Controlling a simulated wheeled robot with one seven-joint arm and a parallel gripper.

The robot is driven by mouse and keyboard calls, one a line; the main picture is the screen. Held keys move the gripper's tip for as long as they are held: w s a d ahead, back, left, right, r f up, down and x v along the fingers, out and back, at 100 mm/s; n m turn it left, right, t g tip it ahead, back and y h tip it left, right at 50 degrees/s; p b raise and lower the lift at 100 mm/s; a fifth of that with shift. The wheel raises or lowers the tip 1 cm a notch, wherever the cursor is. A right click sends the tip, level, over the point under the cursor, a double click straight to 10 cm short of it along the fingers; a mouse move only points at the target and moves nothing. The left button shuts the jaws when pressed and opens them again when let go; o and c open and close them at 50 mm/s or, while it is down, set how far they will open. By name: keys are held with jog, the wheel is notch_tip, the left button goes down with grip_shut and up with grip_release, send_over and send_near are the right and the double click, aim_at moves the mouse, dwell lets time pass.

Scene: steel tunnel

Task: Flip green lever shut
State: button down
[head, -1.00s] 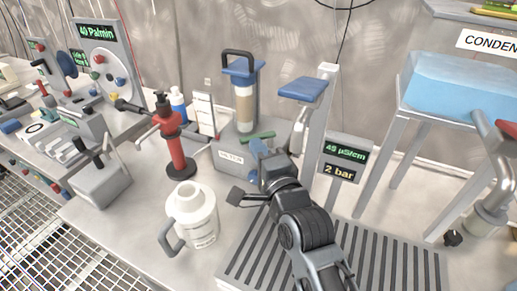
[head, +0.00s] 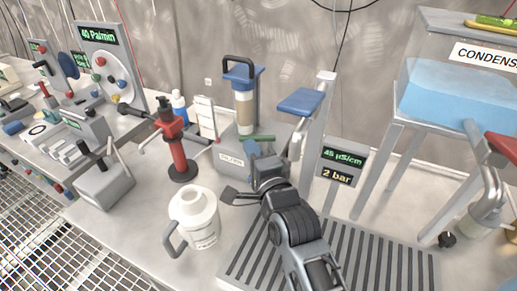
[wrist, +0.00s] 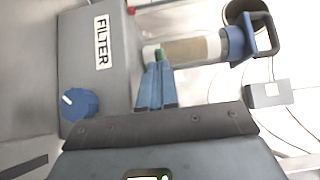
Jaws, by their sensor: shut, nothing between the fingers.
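The green lever (head: 262,138) lies roughly level across the front of the filter unit, at the foot of its clear column. In the wrist view only a small part of the green lever (wrist: 159,51) shows, just past my fingertips; the rest is hidden. My gripper (head: 252,147) is at the front of the filter unit, close below the lever. In the wrist view my gripper's blue fingers (wrist: 157,70) are together with nothing between them. I cannot tell whether the tips touch the lever.
The grey filter box (wrist: 130,45) carries a blue knob (wrist: 80,103). A red hand pump (head: 180,150) and a white jug (head: 194,215) stand to the left. A blue-topped post (head: 300,102) and a display (head: 342,163) stand close on the right. A slotted grate (head: 345,255) lies in front.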

jog(key=shift+a+p+x, duration=0.25)
jog(key=shift+p+x, duration=0.45)
jog(key=shift+x, duration=0.8)
